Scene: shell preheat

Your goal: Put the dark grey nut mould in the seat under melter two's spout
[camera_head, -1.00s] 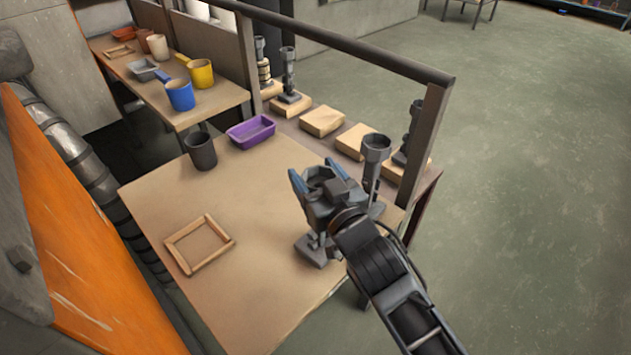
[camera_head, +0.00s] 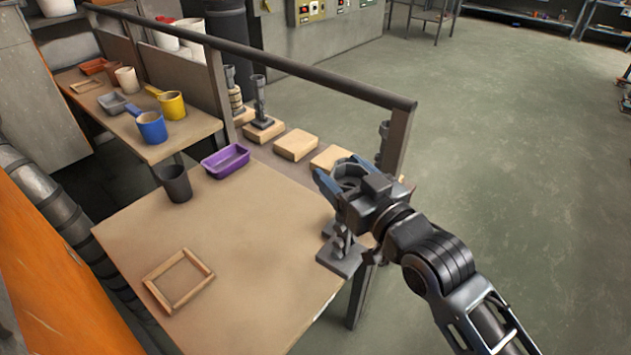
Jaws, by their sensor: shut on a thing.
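My gripper (camera_head: 333,184), with blue fingertips, is raised above the right edge of the near table. It is shut on a dark grey, hollow, angular piece that looks like the nut mould (camera_head: 350,171). Below the gripper, a dark grey stand (camera_head: 341,259) has its square foot at the table's right edge; my gripper and arm hide its upper part. Other dark posts with cup-like tops stand at the back, one on a wooden block (camera_head: 260,95). I cannot tell which is melter two, and no spout or seat shows clearly.
The near table (camera_head: 240,250) bears a square wooden frame (camera_head: 180,280), a dark grey cup (camera_head: 175,183) and a purple tray (camera_head: 225,160). A dark rail (camera_head: 310,75) runs behind. The table's middle is clear.

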